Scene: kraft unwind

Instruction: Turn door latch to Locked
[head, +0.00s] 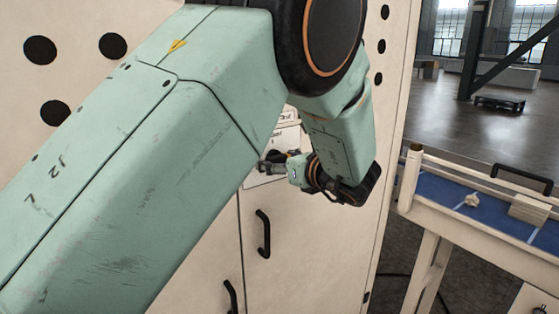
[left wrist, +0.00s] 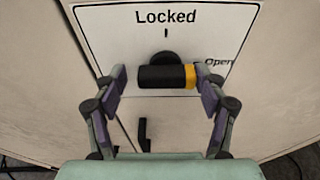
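The door latch (left wrist: 163,76) is a black bar handle with a yellow end, lying level on a white plate. The plate (left wrist: 110,22) reads "Locked" at the top and "Open" at the right; the yellow end points right, beside "Open". My left gripper (left wrist: 158,90) faces the latch with its fingers spread, one on each side of the bar. The right finger is close to the yellow end; I cannot tell if it touches. In the head view my left gripper (head: 272,166) is small at the cabinet door, and my own arm hides part of the plate. My right gripper does not show.
The pale cabinet (head: 330,240) has black door handles (head: 262,234) below the plate. A table with a blue top (head: 445,190) and a raised rail stands to the right, with small items on it. Open floor lies behind it.

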